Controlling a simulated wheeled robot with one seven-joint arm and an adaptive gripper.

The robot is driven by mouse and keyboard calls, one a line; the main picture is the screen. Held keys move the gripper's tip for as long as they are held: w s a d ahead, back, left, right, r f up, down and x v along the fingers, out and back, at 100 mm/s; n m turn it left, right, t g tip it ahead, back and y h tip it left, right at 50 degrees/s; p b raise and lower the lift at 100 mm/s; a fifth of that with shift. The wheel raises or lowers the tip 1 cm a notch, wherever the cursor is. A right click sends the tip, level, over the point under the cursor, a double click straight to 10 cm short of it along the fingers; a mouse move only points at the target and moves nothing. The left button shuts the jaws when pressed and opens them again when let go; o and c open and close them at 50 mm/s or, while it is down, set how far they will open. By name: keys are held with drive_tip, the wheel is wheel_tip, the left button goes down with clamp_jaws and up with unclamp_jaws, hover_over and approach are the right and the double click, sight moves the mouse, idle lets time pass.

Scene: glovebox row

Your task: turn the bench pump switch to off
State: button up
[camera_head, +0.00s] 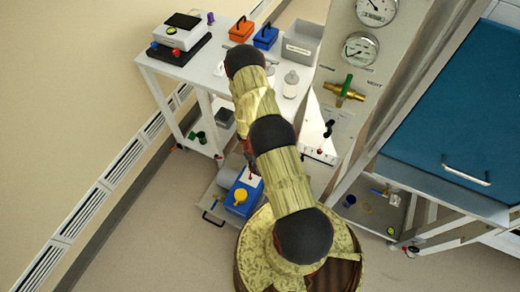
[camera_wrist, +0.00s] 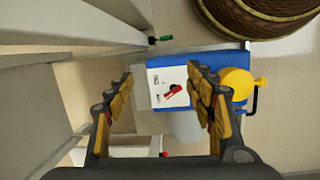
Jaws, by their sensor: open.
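The bench pump (camera_head: 243,193) is a blue box with a yellow round part, low beside my base in the head view. In the wrist view the blue pump (camera_wrist: 203,62) has a white panel bearing a red and black rotary switch (camera_wrist: 174,91), with small lettering too blurred to read. My gripper (camera_wrist: 164,92) is open and empty, its two fingers on either side of the panel in the wrist view. In the head view my arm hides most of the gripper.
A white bench (camera_head: 205,75) holds a scale, an orange box (camera_head: 241,30), a blue box (camera_head: 266,37) and a grey bin (camera_head: 301,43). A gauge panel (camera_head: 338,90) and a blue-fronted cabinet (camera_head: 450,110) stand at right. The floor at lower left is clear.

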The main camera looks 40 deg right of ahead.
wheel_tip(320, 180, up, 18)
drive_tip(key=m+g+h+b, duration=0.1)
drive_tip(key=m, duration=0.1)
drive_tip(key=shift+s+a, duration=0.3)
drive_tip(key=shift+a, duration=0.15)
idle(0.7)
